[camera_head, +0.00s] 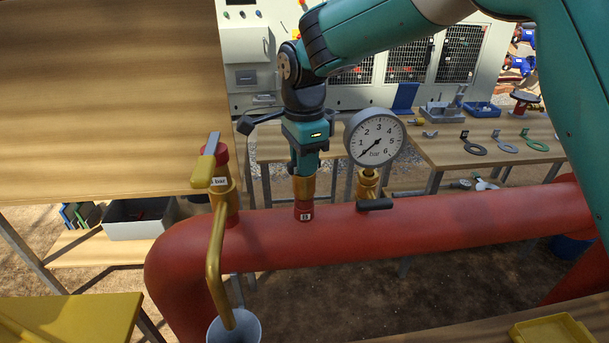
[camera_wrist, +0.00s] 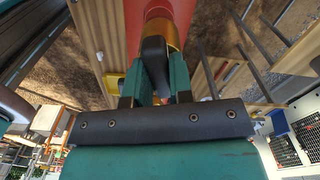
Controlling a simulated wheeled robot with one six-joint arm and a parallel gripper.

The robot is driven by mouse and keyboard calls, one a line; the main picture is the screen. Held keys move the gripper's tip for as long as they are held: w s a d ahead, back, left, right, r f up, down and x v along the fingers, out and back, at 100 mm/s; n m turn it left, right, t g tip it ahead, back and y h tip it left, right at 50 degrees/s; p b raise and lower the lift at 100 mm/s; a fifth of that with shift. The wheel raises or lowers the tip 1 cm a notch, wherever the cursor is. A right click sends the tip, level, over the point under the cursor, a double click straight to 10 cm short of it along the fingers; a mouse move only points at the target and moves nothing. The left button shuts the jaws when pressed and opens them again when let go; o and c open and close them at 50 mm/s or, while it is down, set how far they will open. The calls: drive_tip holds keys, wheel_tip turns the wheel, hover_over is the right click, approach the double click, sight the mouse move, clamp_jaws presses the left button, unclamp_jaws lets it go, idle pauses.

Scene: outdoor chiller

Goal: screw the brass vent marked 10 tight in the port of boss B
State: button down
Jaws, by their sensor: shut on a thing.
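The brass vent (camera_head: 304,187) stands upright on boss B (camera_head: 304,211), a short red stub with a white B label on the red pipe. No visible gap shows between vent and boss. My gripper (camera_head: 305,168) points straight down above it and is shut on the vent's top. In the wrist view, my gripper (camera_wrist: 154,85) has its teal fingers on either side of a dark part, with the brass vent body (camera_wrist: 174,34) beyond it. The mark 10 cannot be read, and the thread is hidden.
Left of boss B, a brass valve (camera_head: 220,186) with a yellow-and-grey lever and bent spout stands over a bucket (camera_head: 234,327). Close on the right, a pressure gauge (camera_head: 375,137) sits above a black-handled cock (camera_head: 375,204). A bench (camera_head: 450,152) with parts stands behind.

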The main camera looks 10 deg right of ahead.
wheel_tip(320, 180, up, 7)
drive_tip(key=p, duration=0.5)
drive_tip(key=c, duration=1.6)
unclamp_jaws()
drive_tip(key=shift+f, duration=0.15)
clamp_jaws()
